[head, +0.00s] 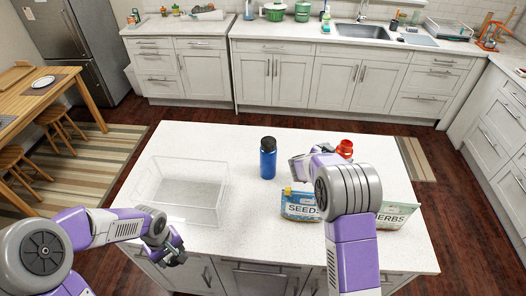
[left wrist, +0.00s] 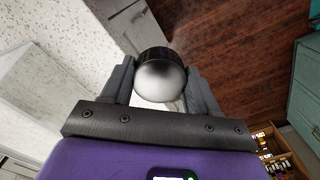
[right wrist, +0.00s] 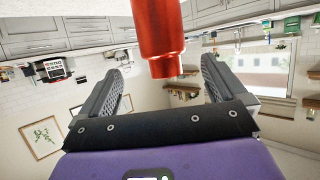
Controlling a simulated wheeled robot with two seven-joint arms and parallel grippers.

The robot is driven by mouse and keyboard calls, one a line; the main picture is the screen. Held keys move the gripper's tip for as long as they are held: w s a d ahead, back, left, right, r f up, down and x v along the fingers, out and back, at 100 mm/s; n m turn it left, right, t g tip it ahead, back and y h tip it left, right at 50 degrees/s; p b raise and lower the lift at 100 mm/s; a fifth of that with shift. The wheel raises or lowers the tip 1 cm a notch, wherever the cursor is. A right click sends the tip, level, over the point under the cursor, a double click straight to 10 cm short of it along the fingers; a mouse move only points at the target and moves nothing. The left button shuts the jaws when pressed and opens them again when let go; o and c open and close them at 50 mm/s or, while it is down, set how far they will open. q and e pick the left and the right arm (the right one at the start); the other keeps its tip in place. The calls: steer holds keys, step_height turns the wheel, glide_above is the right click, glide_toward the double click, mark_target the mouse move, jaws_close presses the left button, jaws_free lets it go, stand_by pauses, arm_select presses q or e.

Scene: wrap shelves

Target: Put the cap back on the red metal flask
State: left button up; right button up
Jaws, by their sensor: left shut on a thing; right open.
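The red metal flask (head: 345,147) stands on the island counter, partly hidden behind my right arm in the head view. In the right wrist view the flask (right wrist: 160,35) appears inverted, cut off by the top edge, its narrower end between and beyond my fingers. My right gripper (right wrist: 165,75) is open and not touching it, as far as I can see. My left gripper (head: 172,250) is at the counter's front left. In the left wrist view it is shut on a round black cap (left wrist: 160,75) with a pale silvery face.
A clear, empty bin (head: 180,190) sits on the left of the counter (head: 240,240). A blue bottle (head: 268,158) with a black top stands mid-counter. A seeds packet (head: 298,206) and an herbs packet (head: 398,214) lie near my right arm. The front middle is clear.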

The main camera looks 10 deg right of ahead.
step_height(320, 180, down, 5)
steer(key=b, duration=0.3)
steer(key=shift+r+b, duration=0.15)
steer(key=shift+b, duration=0.25)
steer(key=shift+x, duration=1.2)
steer(key=shift+w+p, duration=0.1)
steer(key=shift+p, duration=0.2)
